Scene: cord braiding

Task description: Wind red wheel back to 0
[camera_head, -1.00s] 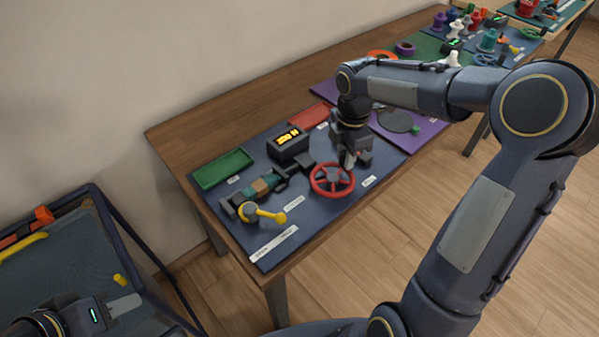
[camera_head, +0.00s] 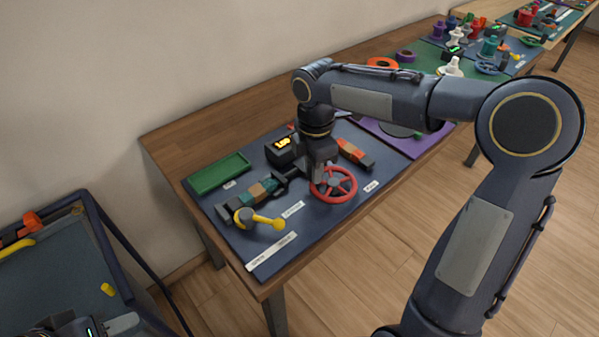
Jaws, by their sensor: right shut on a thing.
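The red wheel (camera_head: 353,190) lies on the dark blue mat near the table's front edge. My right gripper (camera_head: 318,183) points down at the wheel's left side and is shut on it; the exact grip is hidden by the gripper. The small black display (camera_head: 282,150) behind it shows yellow digits, too small to read surely. My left gripper (camera_head: 108,326) is at the bottom left, cut by the frame edge, away from the wheel; its jaw state is unclear.
A yellow-handled crank (camera_head: 265,221) and a bar with coloured blocks (camera_head: 256,190) sit left of the wheel. A green tray (camera_head: 219,174) lies behind. An orange-and-dark block (camera_head: 355,153) is right of my gripper. A dark-framed bin (camera_head: 60,262) stands lower left.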

